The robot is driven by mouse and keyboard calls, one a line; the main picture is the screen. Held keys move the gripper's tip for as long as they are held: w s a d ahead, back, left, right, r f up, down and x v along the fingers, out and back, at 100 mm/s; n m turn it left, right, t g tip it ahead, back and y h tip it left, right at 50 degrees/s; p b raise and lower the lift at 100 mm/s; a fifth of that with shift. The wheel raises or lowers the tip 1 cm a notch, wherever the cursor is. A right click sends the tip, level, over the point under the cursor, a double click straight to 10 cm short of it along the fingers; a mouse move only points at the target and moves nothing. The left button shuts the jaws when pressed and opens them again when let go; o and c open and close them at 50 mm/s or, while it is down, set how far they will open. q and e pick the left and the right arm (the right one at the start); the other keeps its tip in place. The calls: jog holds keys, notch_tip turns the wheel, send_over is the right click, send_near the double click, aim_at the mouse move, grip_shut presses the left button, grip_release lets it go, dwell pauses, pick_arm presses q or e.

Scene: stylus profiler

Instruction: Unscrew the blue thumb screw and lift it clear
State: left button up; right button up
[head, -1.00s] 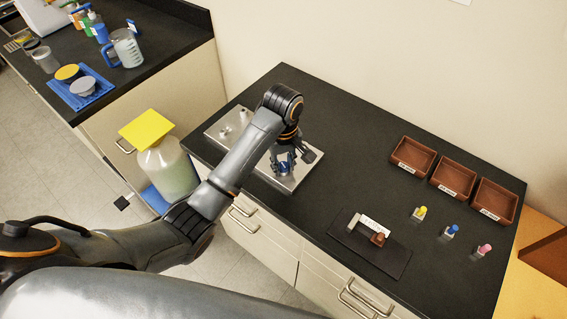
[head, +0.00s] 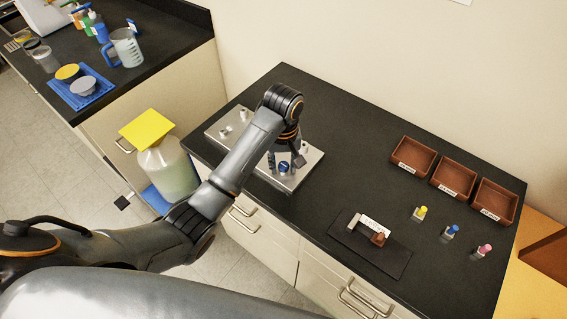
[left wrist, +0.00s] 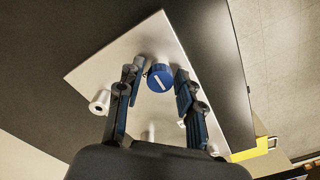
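The blue thumb screw (head: 284,168) has a round blue head with a white mark on top. It sits on the silver metal plate (head: 312,158), near the plate's front right end. In the left wrist view the blue screw (left wrist: 160,77) shows between the two fingers, with a gap on each side. My left gripper (head: 285,165) is open and points down around the screw, one finger on either side. Whether the screw's thread is still in the plate is hidden. My right gripper is not in view.
Silver posts (head: 243,114) stand at the plate's far left end. To the right are a dark mat (head: 345,255) with a small device, three brown trays (head: 413,156) and yellow, blue (head: 450,231) and pink-topped small items. The bench between plate and trays is clear.

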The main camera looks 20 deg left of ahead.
pick_arm(q)
jog(key=m, duration=0.5)
jog(key=shift+m, duration=0.4)
jog(key=m, duration=1)
jog(key=shift+m, duration=0.3)
jog(key=m, duration=0.6)
jog(key=shift+m, duration=0.4)
jog(key=m, duration=0.5)
jog(key=shift+m, duration=0.4)
jog(key=shift+p, duration=0.45)
